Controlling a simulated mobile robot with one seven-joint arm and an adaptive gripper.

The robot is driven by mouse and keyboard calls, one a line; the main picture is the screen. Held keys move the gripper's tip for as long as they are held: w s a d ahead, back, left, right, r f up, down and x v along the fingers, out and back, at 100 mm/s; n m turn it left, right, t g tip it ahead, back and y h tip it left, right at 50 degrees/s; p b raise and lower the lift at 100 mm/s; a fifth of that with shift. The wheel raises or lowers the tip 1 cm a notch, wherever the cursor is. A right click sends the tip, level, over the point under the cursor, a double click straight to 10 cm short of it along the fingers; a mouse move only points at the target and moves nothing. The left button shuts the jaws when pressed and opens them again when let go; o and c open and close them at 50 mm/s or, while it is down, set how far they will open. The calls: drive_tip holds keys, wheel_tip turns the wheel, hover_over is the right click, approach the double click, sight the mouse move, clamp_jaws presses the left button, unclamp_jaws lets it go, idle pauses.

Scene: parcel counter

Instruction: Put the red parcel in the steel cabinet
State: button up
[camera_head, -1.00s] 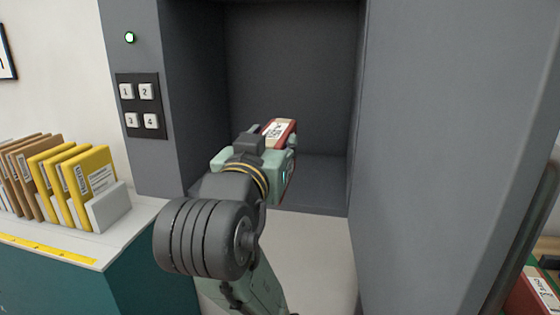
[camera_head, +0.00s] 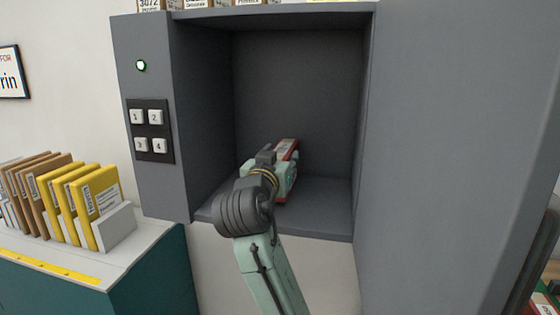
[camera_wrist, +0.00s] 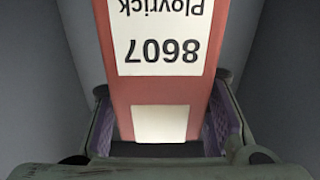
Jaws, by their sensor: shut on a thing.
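The steel cabinet (camera_head: 146,85) is grey, with its door (camera_head: 450,150) swung open to the right. My gripper (camera_head: 282,172) is inside the cabinet's open compartment, and it also shows in the wrist view (camera_wrist: 165,130). It is shut on the red parcel (camera_head: 289,152), a narrow red box with a white label. In the wrist view the parcel (camera_wrist: 160,95) sits between the two fingers, its label reading 8607 upside down. The parcel is near the compartment floor (camera_head: 325,205); I cannot tell whether it touches it. My gripper hides part of the parcel.
A keypad (camera_head: 150,131) and a green light (camera_head: 141,65) are on the cabinet's left front. Yellow and brown envelopes (camera_head: 85,205) stand in a rack on the counter (camera_head: 140,255) at left. Several boxes stand on top of the cabinet. The compartment has free room around the parcel.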

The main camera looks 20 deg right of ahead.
drive_tip(key=shift+f, duration=0.7)
drive_tip(key=shift+f, duration=0.2)
drive_tip(key=o, duration=1.4)
